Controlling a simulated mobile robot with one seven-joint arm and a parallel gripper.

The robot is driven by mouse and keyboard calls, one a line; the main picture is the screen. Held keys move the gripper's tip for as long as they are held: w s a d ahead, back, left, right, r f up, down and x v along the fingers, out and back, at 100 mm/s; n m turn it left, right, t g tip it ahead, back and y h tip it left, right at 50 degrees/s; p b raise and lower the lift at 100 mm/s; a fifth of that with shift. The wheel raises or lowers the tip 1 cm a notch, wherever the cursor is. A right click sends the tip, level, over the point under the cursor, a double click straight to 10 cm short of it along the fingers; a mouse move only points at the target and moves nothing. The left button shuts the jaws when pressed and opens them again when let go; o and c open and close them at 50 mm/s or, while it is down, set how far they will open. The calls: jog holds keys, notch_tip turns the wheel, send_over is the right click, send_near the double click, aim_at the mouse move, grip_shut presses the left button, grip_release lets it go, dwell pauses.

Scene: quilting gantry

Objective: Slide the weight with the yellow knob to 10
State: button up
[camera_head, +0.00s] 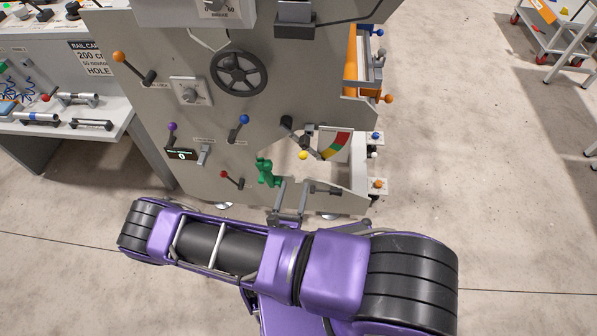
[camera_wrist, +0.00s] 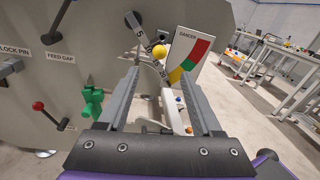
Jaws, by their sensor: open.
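The yellow knob (camera_wrist: 159,51) shows in the wrist view on a slanted grey bar (camera_wrist: 137,27) that carries dark number marks. A mark like a 5 is above the knob, and another number below it is too small to read surely. The weight's body is hard to tell apart from the bar. The knob also shows in the head view (camera_head: 303,155), in front of the machine panel. My gripper (camera_wrist: 160,72) is open and empty, its fingers pointing at the bar just below the knob. It also shows in the head view (camera_head: 293,182). I cannot tell whether it touches anything.
A red, yellow and green gauge plate (camera_wrist: 190,50) stands right of the knob. A green figure-like part (camera_head: 267,172) and a red-knobbed lever (camera_head: 230,178) are left of my gripper. A handwheel (camera_head: 239,73) is higher up.

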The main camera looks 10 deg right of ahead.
jog(key=shift+v, duration=2.1)
